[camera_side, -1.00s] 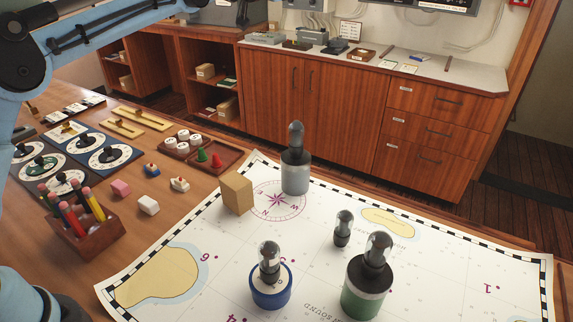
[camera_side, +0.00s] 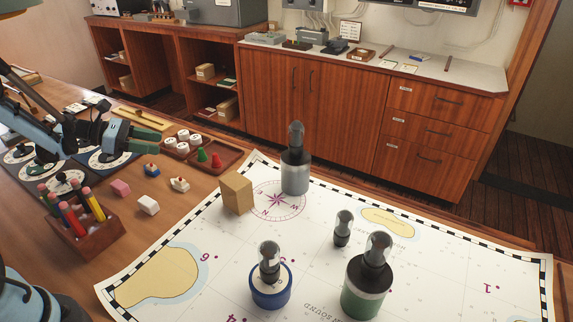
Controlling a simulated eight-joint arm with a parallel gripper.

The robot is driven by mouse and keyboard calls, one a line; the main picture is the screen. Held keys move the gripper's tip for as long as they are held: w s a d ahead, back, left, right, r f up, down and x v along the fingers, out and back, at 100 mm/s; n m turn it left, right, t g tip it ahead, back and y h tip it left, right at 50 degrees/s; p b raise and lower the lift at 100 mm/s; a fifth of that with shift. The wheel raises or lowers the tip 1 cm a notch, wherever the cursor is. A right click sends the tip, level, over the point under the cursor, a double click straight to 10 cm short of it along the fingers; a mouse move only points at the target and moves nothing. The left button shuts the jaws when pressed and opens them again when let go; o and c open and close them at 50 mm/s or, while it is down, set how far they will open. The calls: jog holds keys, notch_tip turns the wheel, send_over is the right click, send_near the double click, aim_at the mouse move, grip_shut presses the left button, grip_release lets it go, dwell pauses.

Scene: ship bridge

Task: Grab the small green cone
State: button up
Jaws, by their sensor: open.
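The small green cone (camera_side: 202,155) stands upright in the right part of a low wooden tray (camera_side: 226,168), beside a red cone (camera_side: 216,160). My gripper (camera_side: 152,141) is at the left, above the dial boards and left of the tray. It points to the right, is open, and holds nothing. The cone is in plain view and the gripper is clear of it.
White dice (camera_side: 183,136) fill the tray's left part. A wooden cube (camera_side: 237,193) and several dark-topped bottles (camera_side: 295,172) stand on the chart (camera_side: 205,225).

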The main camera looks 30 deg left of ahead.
aim_at(197, 159)
jog(key=shift+w+d+f, duration=0.1)
jog(key=shift+d+f, duration=0.05)
jog(key=shift+d, duration=0.2)
jog(key=x, duration=0.5)
jog(key=shift+w+d, duration=0.25)
jog(key=shift+w, duration=0.05)
jog(key=shift+d+r+x, duration=0.1)
jog(key=shift+x, duration=1.25)
jog(key=shift+d+r+x, duration=0.1)
jog(key=shift+r+x, duration=0.05)
jog(key=shift+x, duration=1.25)
jog(key=shift+s, duration=0.1)
grip_shut()
